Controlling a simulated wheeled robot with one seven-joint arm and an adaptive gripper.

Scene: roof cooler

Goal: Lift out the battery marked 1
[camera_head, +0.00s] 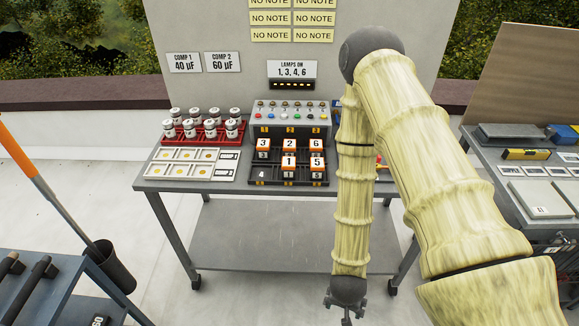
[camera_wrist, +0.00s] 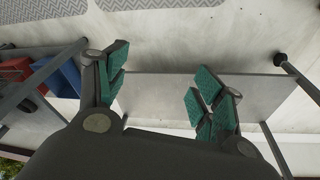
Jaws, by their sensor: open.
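The front left slot, labelled 4, looks empty. My gripper (camera_head: 346,310) hangs low in front of the table, well away from the rack. In the wrist view my gripper (camera_wrist: 155,92) has its green pads wide apart with nothing between them.
A grey unit with coloured buttons (camera_head: 290,115) stands behind the rack. A red tray (camera_head: 240,131) of white jars and a card panel (camera_head: 185,165) are to the left. Another table (camera_head: 535,165) is at right. A lower shelf (camera_head: 280,238) lies under the middle table.

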